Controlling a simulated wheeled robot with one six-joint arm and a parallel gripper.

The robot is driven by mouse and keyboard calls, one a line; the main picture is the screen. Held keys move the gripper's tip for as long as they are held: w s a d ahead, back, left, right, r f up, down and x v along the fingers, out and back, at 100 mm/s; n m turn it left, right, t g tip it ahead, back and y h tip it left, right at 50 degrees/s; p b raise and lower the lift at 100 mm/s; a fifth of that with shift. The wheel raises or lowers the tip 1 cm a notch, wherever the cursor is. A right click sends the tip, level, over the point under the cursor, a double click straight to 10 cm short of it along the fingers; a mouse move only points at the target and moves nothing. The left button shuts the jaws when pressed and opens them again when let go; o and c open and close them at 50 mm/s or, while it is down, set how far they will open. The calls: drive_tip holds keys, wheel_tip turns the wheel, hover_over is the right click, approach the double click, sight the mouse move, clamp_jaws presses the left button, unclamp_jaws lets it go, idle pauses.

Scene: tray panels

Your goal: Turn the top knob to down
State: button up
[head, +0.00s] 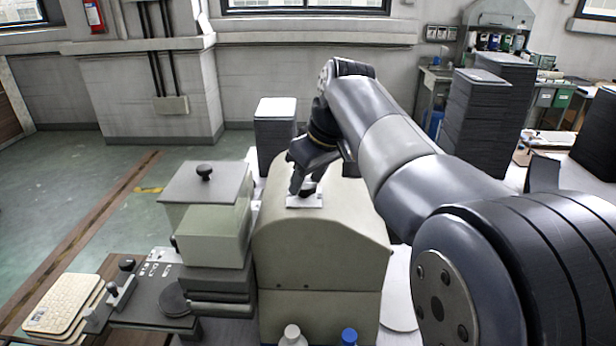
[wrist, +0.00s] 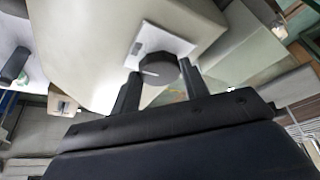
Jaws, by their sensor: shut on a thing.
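The top knob is a dark round knob (wrist: 160,68) with a white pointer line, seen in the wrist view. It sits on a white plate (wrist: 170,40) on the cream housing (wrist: 105,35). In the wrist view the pointer line lies toward the left of the knob's face. My gripper (wrist: 160,80) has one finger on each side of the knob and is shut on it. In the head view my gripper (head: 303,180) reaches down to the white plate (head: 305,202) on top of the rounded cream housing (head: 320,245); the knob is mostly hidden there.
A cream box with a black-knobbed lid (head: 205,185) stands left of the housing. A control panel (head: 150,285) and a keyboard (head: 65,303) lie farther left. Dark stacked columns (head: 475,115) stand behind at right.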

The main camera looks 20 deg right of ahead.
drive_tip(key=o, duration=1)
drive_tip(key=shift+c, duration=0.2)
drive_tip(key=v, duration=1)
drive_tip(key=shift+r, duration=0.4)
drive_tip(key=shift+s, duration=0.1)
drive_tip(key=x, duration=1)
drive_tip(key=shift+f, duration=0.5)
drive_tip(key=shift+r+m, duration=0.1)
drive_tip(key=shift+m, duration=0.2)
